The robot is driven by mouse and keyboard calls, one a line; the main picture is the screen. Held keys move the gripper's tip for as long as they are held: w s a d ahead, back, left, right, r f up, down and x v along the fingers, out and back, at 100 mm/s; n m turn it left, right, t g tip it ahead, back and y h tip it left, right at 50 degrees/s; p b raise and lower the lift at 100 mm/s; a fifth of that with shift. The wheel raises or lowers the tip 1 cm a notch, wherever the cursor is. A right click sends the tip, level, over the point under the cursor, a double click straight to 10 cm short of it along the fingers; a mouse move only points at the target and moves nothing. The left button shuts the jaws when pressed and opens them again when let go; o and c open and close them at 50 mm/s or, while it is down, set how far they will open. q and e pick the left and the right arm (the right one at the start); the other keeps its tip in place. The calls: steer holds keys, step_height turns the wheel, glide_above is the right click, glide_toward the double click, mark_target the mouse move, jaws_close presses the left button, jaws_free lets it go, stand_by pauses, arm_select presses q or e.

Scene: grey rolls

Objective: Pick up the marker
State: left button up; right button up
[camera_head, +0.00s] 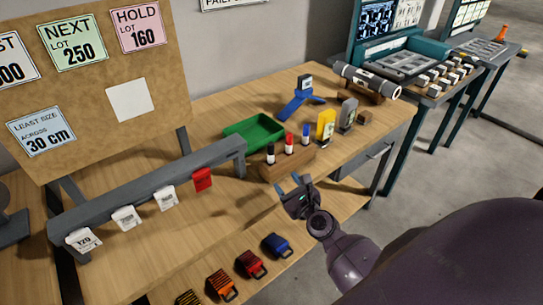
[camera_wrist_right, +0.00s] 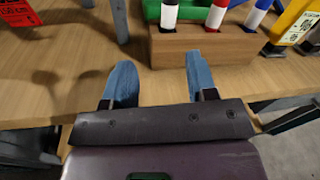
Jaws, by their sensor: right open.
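Three white-bodied markers stand upright in a wooden block (camera_head: 286,167): a black one (camera_head: 270,153), a red one (camera_head: 289,144) and a blue one (camera_head: 305,134). In the right wrist view the block (camera_wrist_right: 200,45) is just beyond my fingers, with the black marker (camera_wrist_right: 170,14), red marker (camera_wrist_right: 215,14) and blue marker (camera_wrist_right: 255,17) along its top, their upper ends cut off by the frame. My right gripper (camera_head: 293,187) is open and empty, at the near side of the block; its two blue fingers (camera_wrist_right: 160,82) are spread apart. My left gripper is not visible.
A green tray (camera_head: 254,132) lies behind the block. A yellow device (camera_head: 326,124), a grey device (camera_head: 347,115) and a blue stand (camera_head: 301,103) are to the right and behind. A grey rail (camera_head: 150,187) with hanging tags is at left. Several coloured padlock-like items lie on the lower shelf.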

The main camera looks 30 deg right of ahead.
mark_target(272, 157)
steer(key=w+m, duration=0.1)
steer(key=w, duration=0.1)
steer(key=w+d+r+m, duration=0.1)
steer(key=w, duration=0.2)
steer(key=w+d+m, duration=0.1)
steer(key=w, duration=0.1)
steer(key=shift+w+r+h, duration=0.2)
steer(key=shift+h, duration=0.1)
steer(key=w, duration=0.3)
steer(key=shift+w+r+p, duration=0.1)
steer(key=shift+w+p, duration=0.05)
steer(key=shift+p, duration=0.15)
steer(key=shift+w+d, duration=0.15)
steer(key=shift+w, duration=0.45)
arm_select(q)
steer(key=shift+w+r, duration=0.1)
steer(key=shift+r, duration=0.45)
arm_select(e)
steer(key=c, duration=0.9)
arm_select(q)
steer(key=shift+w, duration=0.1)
arm_select(e)
jaws_close()
